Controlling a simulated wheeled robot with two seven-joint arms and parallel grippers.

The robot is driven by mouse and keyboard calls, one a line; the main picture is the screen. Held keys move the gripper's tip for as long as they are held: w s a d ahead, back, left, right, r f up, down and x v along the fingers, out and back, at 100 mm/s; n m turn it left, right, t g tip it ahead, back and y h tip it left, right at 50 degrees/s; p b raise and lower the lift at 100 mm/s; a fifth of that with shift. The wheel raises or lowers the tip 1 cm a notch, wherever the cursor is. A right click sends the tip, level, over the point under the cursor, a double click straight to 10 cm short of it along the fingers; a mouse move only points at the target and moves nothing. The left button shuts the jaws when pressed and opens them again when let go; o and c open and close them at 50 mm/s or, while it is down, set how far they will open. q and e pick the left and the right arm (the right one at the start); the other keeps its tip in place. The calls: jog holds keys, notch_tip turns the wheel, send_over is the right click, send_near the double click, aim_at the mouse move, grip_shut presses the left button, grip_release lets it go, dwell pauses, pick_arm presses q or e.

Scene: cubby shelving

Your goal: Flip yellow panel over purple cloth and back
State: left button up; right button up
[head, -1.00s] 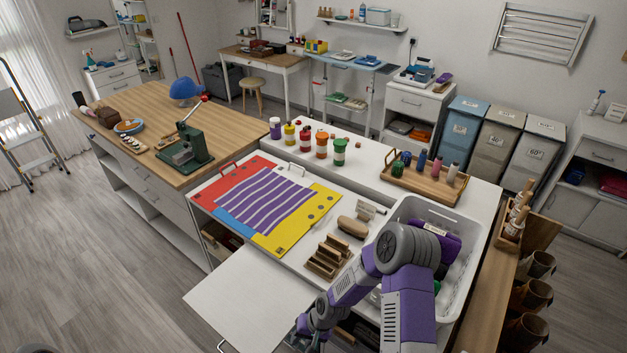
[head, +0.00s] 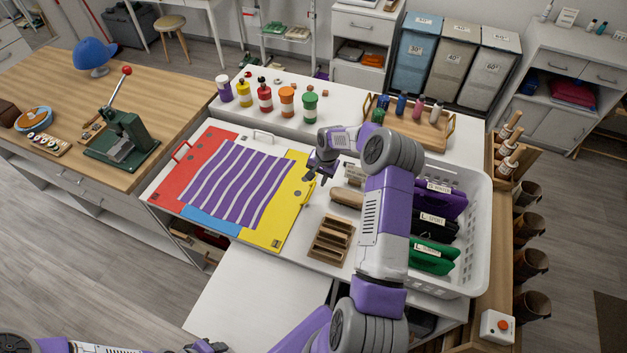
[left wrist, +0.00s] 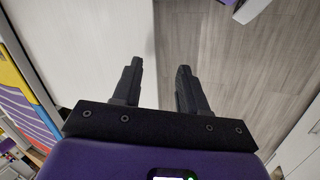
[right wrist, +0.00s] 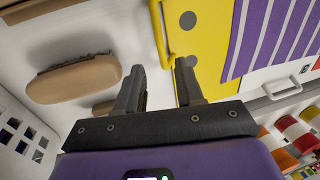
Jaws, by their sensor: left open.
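The yellow panel (head: 285,205) lies flat at the right side of the board, beside the purple-and-white striped cloth (head: 238,185). A yellow handle (right wrist: 163,35) is on the panel's right edge. My right gripper (head: 314,176) is by this edge near the handle. In the right wrist view its fingers (right wrist: 160,75) are apart, with the handle just ahead of the gap between the tips; I cannot tell whether they touch it. My left gripper (left wrist: 160,68) is open and empty, low over the floor and white surface; it also shows at the bottom of the head view (head: 212,347).
A red panel (head: 190,155) and a blue panel (head: 210,220) border the cloth. A brown brush (head: 346,198), a wooden rack (head: 331,241) and a white basket (head: 470,230) stand right of the board. Paint bottles (head: 265,97) line the back. The front white surface (head: 255,290) is clear.

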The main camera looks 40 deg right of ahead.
aim_at(314, 185)
jog(key=shift+w+a+f, duration=0.1)
jog(key=shift+w+f, duration=0.15)
jog(key=shift+f, duration=0.65)
jog(key=shift+w+a+f, duration=0.1)
jog(key=shift+w+f, duration=0.1)
jog(key=shift+f, duration=0.65)
jog(key=shift+c, duration=0.2)
grip_shut()
